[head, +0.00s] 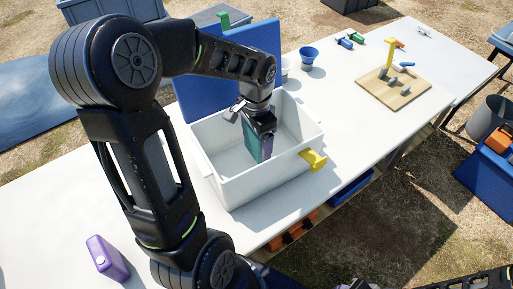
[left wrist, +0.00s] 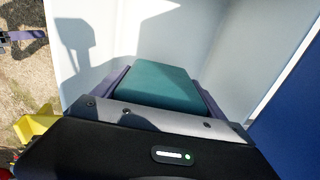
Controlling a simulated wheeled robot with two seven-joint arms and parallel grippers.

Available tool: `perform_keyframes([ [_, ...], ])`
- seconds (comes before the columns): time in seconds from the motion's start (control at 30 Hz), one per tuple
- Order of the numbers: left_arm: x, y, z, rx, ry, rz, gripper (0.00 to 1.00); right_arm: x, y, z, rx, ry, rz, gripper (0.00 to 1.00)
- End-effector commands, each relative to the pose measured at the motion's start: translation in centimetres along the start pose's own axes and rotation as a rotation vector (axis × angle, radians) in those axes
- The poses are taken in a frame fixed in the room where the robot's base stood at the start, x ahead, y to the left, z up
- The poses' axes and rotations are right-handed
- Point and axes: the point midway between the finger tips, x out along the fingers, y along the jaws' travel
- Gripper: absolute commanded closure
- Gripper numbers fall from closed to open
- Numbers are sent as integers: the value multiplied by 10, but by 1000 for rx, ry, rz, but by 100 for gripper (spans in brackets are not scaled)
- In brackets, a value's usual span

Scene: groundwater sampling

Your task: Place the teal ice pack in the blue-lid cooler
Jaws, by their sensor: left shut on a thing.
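The teal ice pack (head: 251,140) is a flat block held upright inside the open white cooler (head: 236,192). The cooler's blue lid (head: 197,92) stands raised at its back. My left gripper (head: 260,143) reaches down into the cooler and is shut on the ice pack. In the left wrist view the ice pack (left wrist: 158,85) sits between the two purple fingers, with pale cooler walls around it. Whether the pack touches the cooler floor is hidden. A little of my right arm shows at the bottom right edge; its gripper is barely in view.
Blue and white cups (head: 308,56) stand behind the cooler, and a wooden board (head: 394,90) with a yellow-handled tool lies farther right.

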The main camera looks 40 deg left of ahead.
Motion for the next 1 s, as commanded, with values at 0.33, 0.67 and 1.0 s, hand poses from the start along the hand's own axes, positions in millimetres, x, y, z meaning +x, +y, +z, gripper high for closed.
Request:
perform_keyframes([
  [0.33,32,1,0,1,-1,2,78,0,0,0,0,0,0,64],
  [0.67,37,0,0,1,2,-1,78,0,0,0,0,0,0,64],
  [1.0,40,0,0,1,1,0,2,2,1,0,0,0,0,64],
])
